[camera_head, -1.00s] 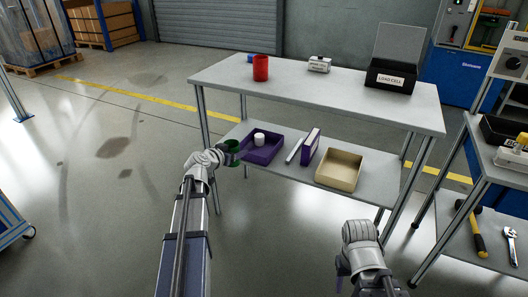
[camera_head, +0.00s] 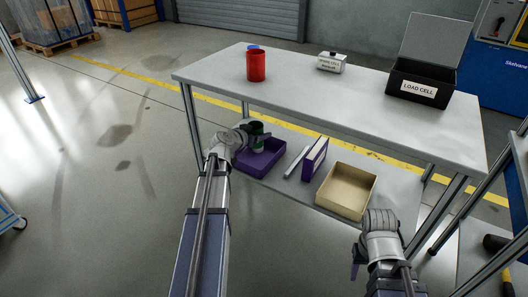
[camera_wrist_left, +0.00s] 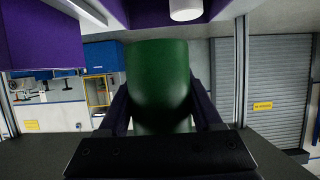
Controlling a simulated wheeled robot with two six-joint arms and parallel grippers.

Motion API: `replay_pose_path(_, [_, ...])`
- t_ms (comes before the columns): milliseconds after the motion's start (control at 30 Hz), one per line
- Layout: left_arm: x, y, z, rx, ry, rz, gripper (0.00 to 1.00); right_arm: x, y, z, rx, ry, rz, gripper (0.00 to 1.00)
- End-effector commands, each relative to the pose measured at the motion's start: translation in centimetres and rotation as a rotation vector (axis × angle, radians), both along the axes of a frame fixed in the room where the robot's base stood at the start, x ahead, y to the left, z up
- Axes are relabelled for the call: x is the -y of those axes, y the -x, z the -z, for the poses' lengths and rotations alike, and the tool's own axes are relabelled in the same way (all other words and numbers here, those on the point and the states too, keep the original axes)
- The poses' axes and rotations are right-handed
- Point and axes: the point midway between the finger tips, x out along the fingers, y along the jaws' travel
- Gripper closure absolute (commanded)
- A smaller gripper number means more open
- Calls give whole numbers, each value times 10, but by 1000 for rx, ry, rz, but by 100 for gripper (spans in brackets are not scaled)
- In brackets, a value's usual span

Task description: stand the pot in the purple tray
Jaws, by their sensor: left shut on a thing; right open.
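The green pot (camera_head: 258,141) is in my left gripper (camera_head: 254,133), over the far left part of the purple tray (camera_head: 262,160) on the lower shelf. In the left wrist view the pot (camera_wrist_left: 158,82) fills the middle between the two dark fingers, which are shut on it. A purple surface (camera_wrist_left: 45,32) shows at that view's upper left, and a white cylinder (camera_wrist_left: 186,9) at its top edge. I cannot tell whether the pot touches the tray. My right gripper (camera_head: 356,262) is open and empty, low in front of the shelf.
A purple upright box (camera_head: 315,158), a pale bar (camera_head: 297,161) and a beige bin (camera_head: 347,190) stand right of the tray.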

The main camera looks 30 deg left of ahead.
Motion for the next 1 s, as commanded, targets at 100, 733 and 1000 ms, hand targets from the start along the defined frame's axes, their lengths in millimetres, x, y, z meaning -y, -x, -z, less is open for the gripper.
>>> replay_pose_path(100, [-1, 1, 0, 0, 0, 0, 90, 0, 0, 0, 0, 0, 0, 50])
replay_pose_path(733, [-4, 2, 55, 0, 0, 0, 90, 0, 0, 55, 1, 0, 10, 50])
replay_pose_path(1000, [-4, 2, 63, 0, 0, 0, 90, 0, 0, 63, 3, 0, 11, 50])
